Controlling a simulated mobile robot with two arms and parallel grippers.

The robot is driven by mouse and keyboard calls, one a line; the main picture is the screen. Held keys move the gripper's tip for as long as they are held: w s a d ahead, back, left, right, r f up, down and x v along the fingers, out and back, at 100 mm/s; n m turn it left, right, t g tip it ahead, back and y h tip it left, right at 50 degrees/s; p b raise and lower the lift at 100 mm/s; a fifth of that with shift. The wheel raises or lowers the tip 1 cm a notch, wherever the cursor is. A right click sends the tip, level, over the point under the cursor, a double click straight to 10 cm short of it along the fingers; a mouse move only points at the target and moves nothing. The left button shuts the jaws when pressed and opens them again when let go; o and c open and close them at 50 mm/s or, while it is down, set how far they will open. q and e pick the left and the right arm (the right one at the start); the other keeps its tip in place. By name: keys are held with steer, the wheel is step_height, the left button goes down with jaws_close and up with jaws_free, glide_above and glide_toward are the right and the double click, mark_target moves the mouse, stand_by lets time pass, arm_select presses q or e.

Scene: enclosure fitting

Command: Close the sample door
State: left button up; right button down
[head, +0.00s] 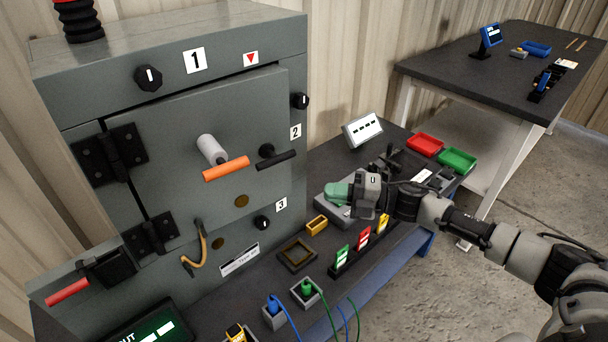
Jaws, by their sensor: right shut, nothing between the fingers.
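The grey cabinet (285,190) stands at the left and carries a large grey door (175,150). Black hinges (122,152) are on the door's left side. A grey knob and an orange-gripped handle (226,168) are on its face. The door's right edge looks slightly proud of the frame, but I cannot tell exactly how far. My right gripper (341,193) is shut and empty, to the right of the cabinet and apart from the door. It is over or beside a grey box (345,215) on the bench and hides part of it. My left gripper is not in view.
The dark bench (380,262) holds colored tags (364,239), blue and green plugs with cables (306,291), a display (145,328), and red and green trays (425,144). A red lever (67,292) sticks out at lower left. A second table (450,70) stands behind.

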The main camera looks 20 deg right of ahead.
mark_target(290, 174)
steer(key=w+a, duration=0.2)
steer(key=w+a+p, duration=0.1)
steer(key=w+a, duration=0.1)
steer(key=w, duration=0.1)
steer(key=shift+w+a, duration=0.3)
steer(key=shift+a, duration=0.05)
steer(key=shift+w, duration=0.5)
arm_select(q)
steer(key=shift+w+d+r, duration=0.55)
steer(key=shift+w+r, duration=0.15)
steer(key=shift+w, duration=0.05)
arm_select(e)
steer(key=shift+a, duration=0.1)
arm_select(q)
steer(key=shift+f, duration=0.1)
arm_select(e)
steer(key=shift+w, duration=0.15)
steer(key=shift+w+a+f+b, duration=0.15)
steer(key=shift+w+a+b, duration=0.05)
steer(key=shift+w+b, duration=0.55)
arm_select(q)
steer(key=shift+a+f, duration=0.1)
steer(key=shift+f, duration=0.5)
arm_select(e)
steer(key=shift+w+a, duration=0.1)
steer(key=shift+w, duration=0.3)
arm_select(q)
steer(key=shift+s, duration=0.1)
arm_select(e)
steer(key=shift+s, duration=0.2)
